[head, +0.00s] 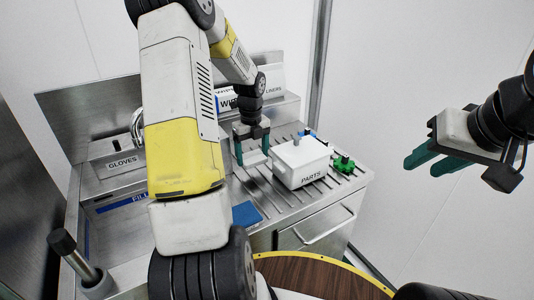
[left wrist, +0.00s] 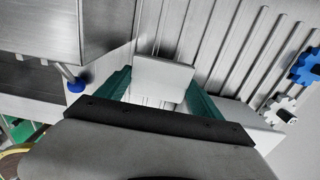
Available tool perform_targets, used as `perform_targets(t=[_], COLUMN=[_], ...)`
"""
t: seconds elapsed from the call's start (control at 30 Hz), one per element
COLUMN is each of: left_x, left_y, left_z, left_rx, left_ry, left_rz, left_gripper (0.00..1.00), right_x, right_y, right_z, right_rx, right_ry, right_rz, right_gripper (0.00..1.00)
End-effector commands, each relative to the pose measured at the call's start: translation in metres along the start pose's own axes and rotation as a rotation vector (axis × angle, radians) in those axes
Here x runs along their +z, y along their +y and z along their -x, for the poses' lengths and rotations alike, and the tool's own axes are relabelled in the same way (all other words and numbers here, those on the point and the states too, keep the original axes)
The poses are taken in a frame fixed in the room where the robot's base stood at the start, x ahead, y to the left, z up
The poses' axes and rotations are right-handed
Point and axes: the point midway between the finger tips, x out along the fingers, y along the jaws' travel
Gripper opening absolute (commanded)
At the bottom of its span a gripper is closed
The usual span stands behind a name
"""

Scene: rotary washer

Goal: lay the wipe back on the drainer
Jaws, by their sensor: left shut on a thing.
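My left gripper (head: 252,157) hangs over the drainer (head: 278,205), just left of the white PARTS box (head: 301,162). It is shut on a pale, flat-faced piece (left wrist: 163,75), held between the teal fingers in the left wrist view; I take it for the wipe but cannot be sure. The ribbed drainer also shows beyond the fingers in that view (left wrist: 225,40). Whether the piece touches the drainer, I cannot tell. A flat blue piece (head: 246,214) lies at the drainer's front left. My right gripper (head: 432,162) is open and empty, off to the right in the air.
A green part (head: 343,164) sits right of the box. Blue (left wrist: 306,66) and white (left wrist: 279,110) gears show at the right in the left wrist view. The drainer's front right is clear.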

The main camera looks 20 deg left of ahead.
Motion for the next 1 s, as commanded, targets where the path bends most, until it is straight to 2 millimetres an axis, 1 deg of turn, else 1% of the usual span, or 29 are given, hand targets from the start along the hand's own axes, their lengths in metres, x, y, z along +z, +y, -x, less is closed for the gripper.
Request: perform_targets(t=[0.1, 0.23, 0.3, 0.67, 0.7, 0.77, 0.8, 1.0], left_x=[-0.001, -0.001, -0.001, 0.0, 0.0, 0.0, 0.0, 0.0], left_y=[0.001, 0.001, 0.001, 0.001, 0.0, 0.0, 0.0, 0.0], left_z=[-0.021, -0.037, -0.041, -0.044, -0.043, -0.043, -0.043, -0.043], left_rx=[0.003, 0.002, 0.002, 0.001, 0.0, 0.0, 0.0, 0.001], left_ry=[0.004, 0.003, 0.002, 0.001, 0.0, 0.0, 0.0, 0.0], left_rz=[-0.002, 0.0, 0.0, 0.0, 0.0, 0.0, 0.0, 0.0], left_gripper=[0.44, 0.44, 0.44, 0.44, 0.82, 0.94, 0.98, 0.98], right_x=[0.0, 0.0, 0.0, 0.0, 0.0, 0.0, 0.0, 0.0], right_y=[0.0, 0.0, 0.0, 0.0, 0.0, 0.0, 0.0, 0.0], right_z=[0.0, 0.0, 0.0, 0.0, 0.0, 0.0, 0.0, 0.0], right_rx=[0.0, 0.0, 0.0, 0.0, 0.0, 0.0, 0.0, 0.0], right_ry=[0.0, 0.0, 0.0, 0.0, 0.0, 0.0, 0.0, 0.0], right_rz=[0.0, 0.0, 0.0, 0.0, 0.0, 0.0, 0.0, 0.0], right_gripper=[0.36, 0.36, 0.36, 0.36, 0.36, 0.36, 0.36, 0.36])
